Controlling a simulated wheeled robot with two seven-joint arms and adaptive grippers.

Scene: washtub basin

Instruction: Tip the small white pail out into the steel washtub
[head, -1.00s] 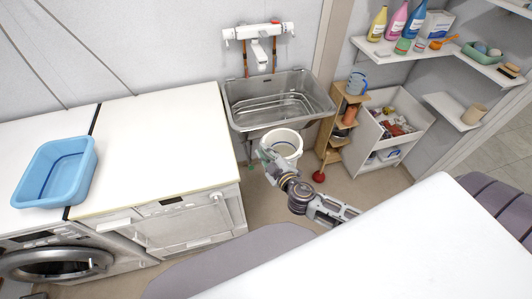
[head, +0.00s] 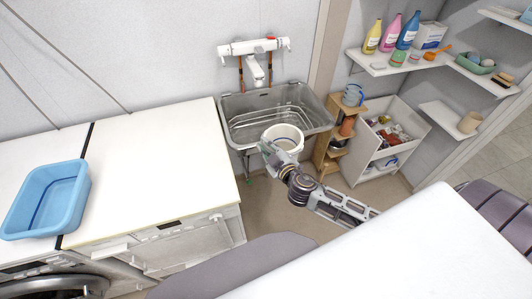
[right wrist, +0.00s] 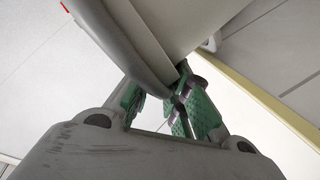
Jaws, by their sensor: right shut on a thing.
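The small white pail (head: 287,133) is upright in the head view, in front of the near rim of the steel washtub (head: 248,104) and overlapping it in the picture. I cannot tell whether it touches the tub. Its inside looks white, and any contents are too small to make out. My right gripper (head: 266,149) is at the pail's near left side. In the right wrist view the green-padded fingers (right wrist: 165,108) are shut on the pail's wall (right wrist: 165,30). The tub's basin shows no pail in it. My left gripper is not in view.
A wall tap (head: 256,68) hangs over the tub. A white counter with a blue basin (head: 47,200) is at the left. A wooden shelf stand (head: 327,150) and an open white drawer unit (head: 402,150) stand right of the tub. A white surface fills the lower right.

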